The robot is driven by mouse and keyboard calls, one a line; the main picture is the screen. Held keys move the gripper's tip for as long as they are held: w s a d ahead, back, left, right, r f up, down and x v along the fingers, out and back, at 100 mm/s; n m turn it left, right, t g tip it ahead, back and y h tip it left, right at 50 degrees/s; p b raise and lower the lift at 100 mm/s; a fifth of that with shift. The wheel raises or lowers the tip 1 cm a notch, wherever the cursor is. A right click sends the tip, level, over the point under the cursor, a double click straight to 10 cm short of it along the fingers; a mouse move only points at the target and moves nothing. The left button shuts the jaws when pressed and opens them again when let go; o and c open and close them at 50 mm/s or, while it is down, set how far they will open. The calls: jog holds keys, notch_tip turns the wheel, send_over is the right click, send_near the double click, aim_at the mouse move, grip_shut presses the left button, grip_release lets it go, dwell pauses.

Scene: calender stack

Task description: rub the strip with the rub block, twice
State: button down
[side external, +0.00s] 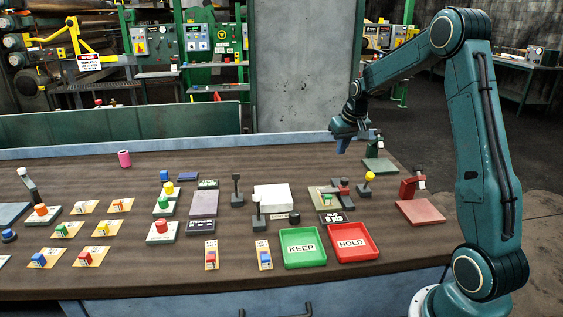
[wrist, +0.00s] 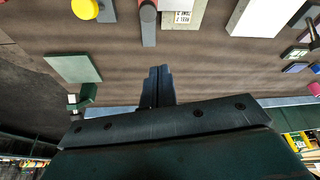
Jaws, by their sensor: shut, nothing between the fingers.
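My gripper (side external: 341,147) is shut and empty, raised above the back right of the bench. In the wrist view its two dark fingertips (wrist: 160,72) are together, pointing over bare brown bench top. Which objects are the strip and the rub block I cannot tell for certain. A pale flat plate (side external: 316,201) with a small green piece on it lies in front of the gripper. A dark red block (side external: 341,187) is at its right edge. In the wrist view, a grey post with a red top (wrist: 148,12) and a pale labelled plate (wrist: 181,17) show at the top edge.
A yellow-knobbed lever (side external: 368,178) stands right of the plate. A white box (side external: 272,197) lies left of it. Green KEEP (side external: 303,263) and red HOLD (side external: 375,254) trays are at the front. A green-based stand (side external: 380,166) is close to the gripper on the right.

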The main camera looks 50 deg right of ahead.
aim_at(345, 179)
jog(key=shift+s+r, duration=0.2)
jog(key=shift+r, duration=0.35)
jog(key=c, duration=1.2)
grip_release()
jog(key=shift+r, duration=0.1)
jog(key=shift+s+a+r+g+y, duration=0.15)
jog(key=shift+s+r+g+y, duration=0.2)
jog(key=shift+r+g, duration=0.25)
jog(key=shift+s+a+r+g+y, duration=0.2)
jog(key=shift+s+r+g+y, duration=0.1)
jog(key=shift+r+g, duration=0.35)
jog(key=shift+s+a+r+g+y, duration=0.15)
jog(key=shift+s+r+g+y, duration=0.25)
jog(key=shift+r, duration=0.3)
jog(key=shift+f, duration=0.15)
notch_tip(345, 179, down, 14)
jog(key=shift+r, duration=0.2)
grip_shut()
